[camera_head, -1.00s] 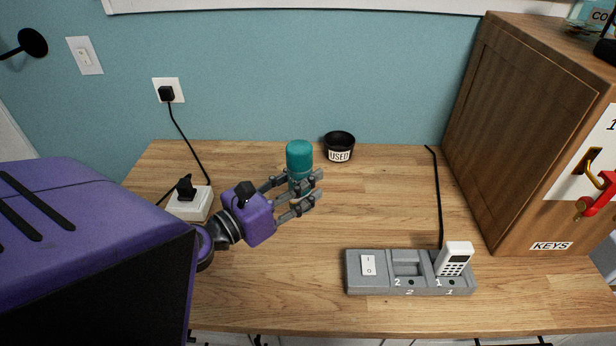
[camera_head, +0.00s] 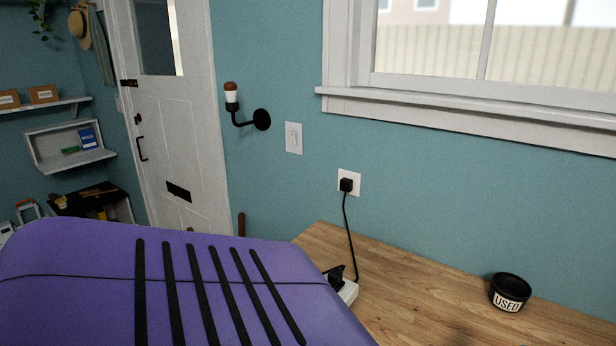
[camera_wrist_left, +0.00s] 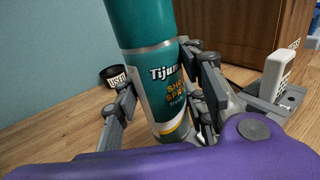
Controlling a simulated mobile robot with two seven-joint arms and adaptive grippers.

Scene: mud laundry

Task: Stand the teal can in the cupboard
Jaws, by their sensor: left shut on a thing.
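The teal can (camera_wrist_left: 150,65), a spray can with a printed label, is between the fingers of my left gripper (camera_wrist_left: 162,88) in the left wrist view. The gripper is shut on it. The can's top is cut off by the picture edge. I cannot tell whether its base touches the wooden worktop. A brown wooden cupboard (camera_wrist_left: 240,25) stands behind and to the right of the can in this view, and its door is not clear. The head view shows neither the can, the cupboard nor a gripper. My right gripper is in no view.
A black bowl marked USED (camera_head: 509,293) sits on the wooden worktop (camera_head: 425,300). A plug and cable (camera_head: 346,186) run from the wall socket to a white block. The wrist view shows a white keypad device (camera_wrist_left: 277,75) at right.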

